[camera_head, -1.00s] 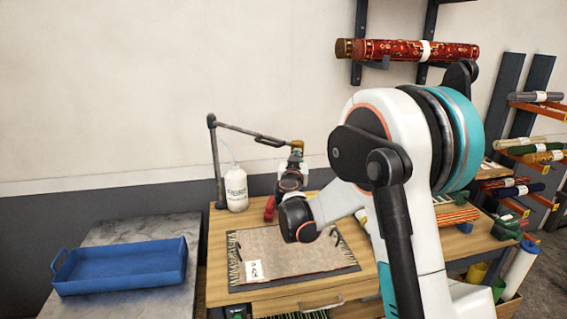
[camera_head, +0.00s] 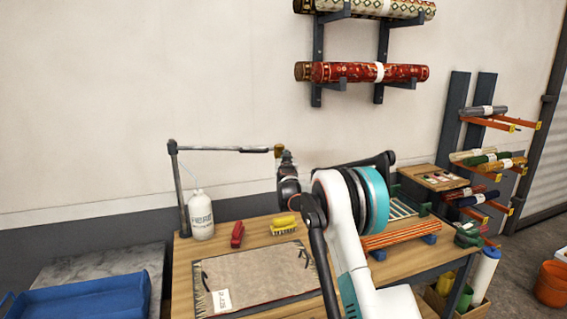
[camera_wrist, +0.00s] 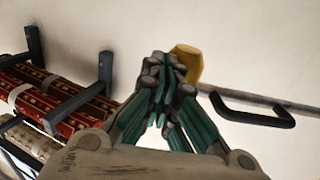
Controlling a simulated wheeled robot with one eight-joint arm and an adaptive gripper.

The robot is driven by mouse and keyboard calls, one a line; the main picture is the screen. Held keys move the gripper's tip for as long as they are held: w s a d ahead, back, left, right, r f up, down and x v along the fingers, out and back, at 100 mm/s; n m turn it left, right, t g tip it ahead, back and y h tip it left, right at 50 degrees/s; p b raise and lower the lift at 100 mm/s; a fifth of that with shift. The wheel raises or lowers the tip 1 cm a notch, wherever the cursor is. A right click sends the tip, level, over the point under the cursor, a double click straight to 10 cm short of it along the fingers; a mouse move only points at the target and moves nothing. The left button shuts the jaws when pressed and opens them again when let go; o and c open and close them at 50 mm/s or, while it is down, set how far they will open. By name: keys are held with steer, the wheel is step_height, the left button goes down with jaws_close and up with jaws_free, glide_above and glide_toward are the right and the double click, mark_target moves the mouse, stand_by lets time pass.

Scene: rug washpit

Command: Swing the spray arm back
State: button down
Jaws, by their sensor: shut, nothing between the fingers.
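The spray arm (camera_head: 222,149) is a thin grey bar that runs level from the top of an upright post (camera_head: 182,190) at the left of the bench. It has a black grip (camera_head: 254,150) and a brass-coloured end (camera_head: 279,151). In the wrist view the brass end (camera_wrist: 187,64) is just behind my fingertips, and the black handle (camera_wrist: 250,112) is to the right. My gripper (camera_head: 284,155) points up beside the arm's end; its green-padded fingers (camera_wrist: 163,75) are shut and empty. I cannot tell whether they touch the brass end.
A rug sample (camera_head: 255,278) lies on the wooden bench (camera_head: 190,255), with a red tool (camera_head: 237,234) and a yellow brush (camera_head: 284,224) behind it. A white bottle (camera_head: 201,217) stands by the post. Rolled rugs (camera_head: 350,73) hang on the wall. A blue tray (camera_head: 85,303) is at lower left.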

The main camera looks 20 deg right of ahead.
steer(key=shift+x, duration=0.85)
steer(key=shift+r, duration=0.1)
